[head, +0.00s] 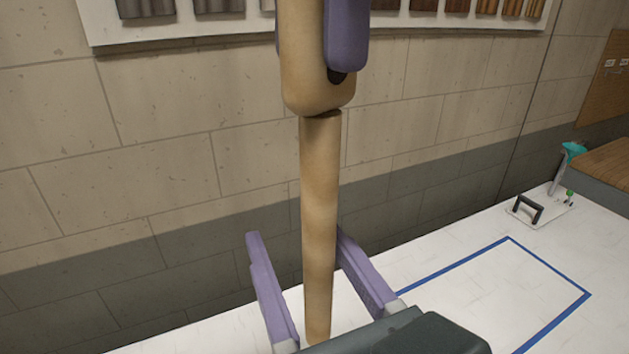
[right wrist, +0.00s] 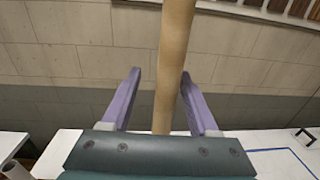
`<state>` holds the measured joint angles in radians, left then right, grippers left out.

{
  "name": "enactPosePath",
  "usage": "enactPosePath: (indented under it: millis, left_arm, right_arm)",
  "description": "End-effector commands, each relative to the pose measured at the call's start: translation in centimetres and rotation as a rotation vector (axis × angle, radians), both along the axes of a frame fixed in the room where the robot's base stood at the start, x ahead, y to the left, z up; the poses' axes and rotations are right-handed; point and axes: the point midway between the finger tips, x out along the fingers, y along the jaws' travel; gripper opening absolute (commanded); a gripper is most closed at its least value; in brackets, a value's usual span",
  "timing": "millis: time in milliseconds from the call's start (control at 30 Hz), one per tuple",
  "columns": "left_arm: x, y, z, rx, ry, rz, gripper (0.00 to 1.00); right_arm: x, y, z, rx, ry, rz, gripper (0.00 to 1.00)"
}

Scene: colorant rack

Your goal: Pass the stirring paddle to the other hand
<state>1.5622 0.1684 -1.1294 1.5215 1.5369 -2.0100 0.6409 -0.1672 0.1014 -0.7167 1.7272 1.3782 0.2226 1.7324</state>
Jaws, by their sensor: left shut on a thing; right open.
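The stirring paddle (head: 319,215) is a pale wooden piece hanging upright in the middle of the head view. It has a thick upper part and a thinner round shaft below. My left gripper (head: 318,45) is shut on the thick upper part, near the top edge of the view. My right gripper (head: 311,250) is open, with its purple fingers on either side of the lower shaft. In the right wrist view the paddle (right wrist: 172,70) passes between the two open fingers (right wrist: 164,92), with gaps visible beside it. The paddle's top is out of view.
A white table (head: 440,310) with a blue tape rectangle (head: 588,296) lies below. A small plate with a dark handle (head: 527,207) and a teal funnel-like item (head: 573,150) stand at the right. A tiled wall with a sample board (head: 105,30) is behind.

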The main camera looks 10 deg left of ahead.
Motion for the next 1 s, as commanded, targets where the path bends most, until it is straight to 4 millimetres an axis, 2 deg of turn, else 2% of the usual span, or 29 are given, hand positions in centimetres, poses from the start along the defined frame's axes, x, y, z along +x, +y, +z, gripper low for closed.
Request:
enactPosePath:
  millis: [133,400,933,1000]
  left_arm:
    - [-0.01,-0.01,0.01,0.0,0.0,0.0,0.0]
    - [-0.01,-0.01,0.01,0.0,0.0,0.0,0.0]
    - [0.04,-0.09,0.03,-0.003,-0.002,0.0,0.0]
    - [0.05,-0.11,0.03,-0.005,-0.003,0.0,0.0]
  right_arm:
    - [0.73,0.44,0.04,0.0,0.0,0.001,0.6]
    - [0.81,0.47,0.02,0.0,0.0,0.001,0.6]
    - [0.72,0.57,0.04,0.0,0.0,0.004,0.01]
    - [0.69,0.59,0.05,0.0,0.0,0.005,0.0]
